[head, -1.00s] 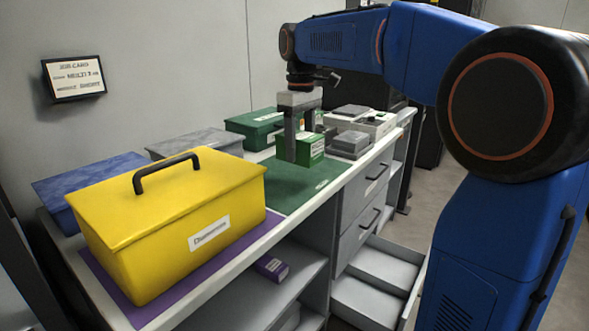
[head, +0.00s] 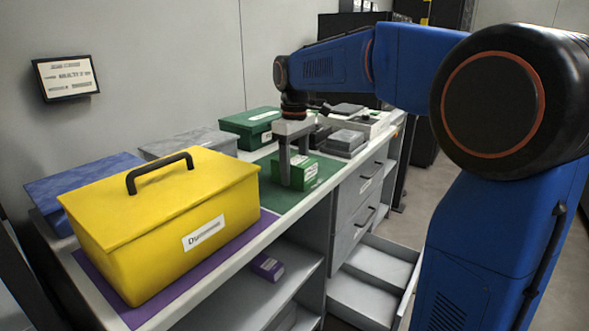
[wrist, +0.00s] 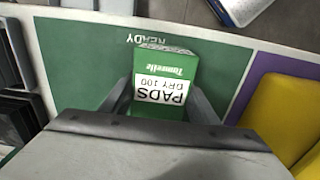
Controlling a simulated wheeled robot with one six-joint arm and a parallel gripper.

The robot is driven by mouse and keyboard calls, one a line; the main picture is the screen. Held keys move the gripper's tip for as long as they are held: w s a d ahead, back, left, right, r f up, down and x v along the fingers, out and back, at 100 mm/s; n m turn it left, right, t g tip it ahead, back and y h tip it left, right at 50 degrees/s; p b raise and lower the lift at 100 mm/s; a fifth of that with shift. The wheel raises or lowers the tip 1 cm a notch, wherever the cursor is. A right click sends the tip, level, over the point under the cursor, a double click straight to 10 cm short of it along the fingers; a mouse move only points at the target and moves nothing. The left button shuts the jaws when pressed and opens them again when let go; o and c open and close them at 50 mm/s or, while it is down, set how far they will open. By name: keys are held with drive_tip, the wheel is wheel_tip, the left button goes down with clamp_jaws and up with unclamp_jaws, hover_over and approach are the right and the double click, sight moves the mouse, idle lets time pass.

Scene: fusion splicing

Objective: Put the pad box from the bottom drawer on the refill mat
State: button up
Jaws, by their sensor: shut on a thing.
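The pad box (head: 303,172) is a small green carton; its white label reads "PADS DRY 100" in the wrist view (wrist: 166,84). My gripper (head: 293,170) is shut on the pad box, one finger on each side in the wrist view. The box is at the green refill mat (head: 318,187), which shows "READY" lettering in the wrist view (wrist: 85,50). I cannot tell whether the box's underside touches the mat. The bottom drawer (head: 372,275) is pulled out below the counter and looks empty.
A yellow case (head: 150,215) stands on a purple mat (head: 262,225) at the near left. A dark green box (head: 250,128), a grey box (head: 190,143) and a blue box (head: 75,180) stand along the wall. Grey devices (head: 345,140) sit past the mat. A small purple box (head: 268,266) lies on the lower shelf.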

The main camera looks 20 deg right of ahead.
sight(294, 159)
drive_tip(key=o, duration=1.1)
wheel_tip(294, 159, up, 12)
drive_tip(key=shift+r, duration=0.1)
drive_tip(key=s+d+f+m+t, duration=0.2)
drive_tip(key=s+f+m, duration=0.1)
drive_tip(key=s+f, duration=0.9)
drive_tip(key=s+d+f+m+t, duration=0.2)
drive_tip(key=s+f+m, duration=0.2)
drive_tip(key=s+f, duration=0.8)
drive_tip(key=s, duration=0.6)
drive_tip(key=shift+s+d+f+t, duration=0.15)
drive_tip(key=shift+d+f+t, duration=0.1)
drive_tip(key=shift+f+t, duration=0.1)
drive_tip(key=shift+o, duration=0.6)
drive_tip(key=shift+s+f, duration=0.2)
drive_tip(key=shift+f, duration=0.15)
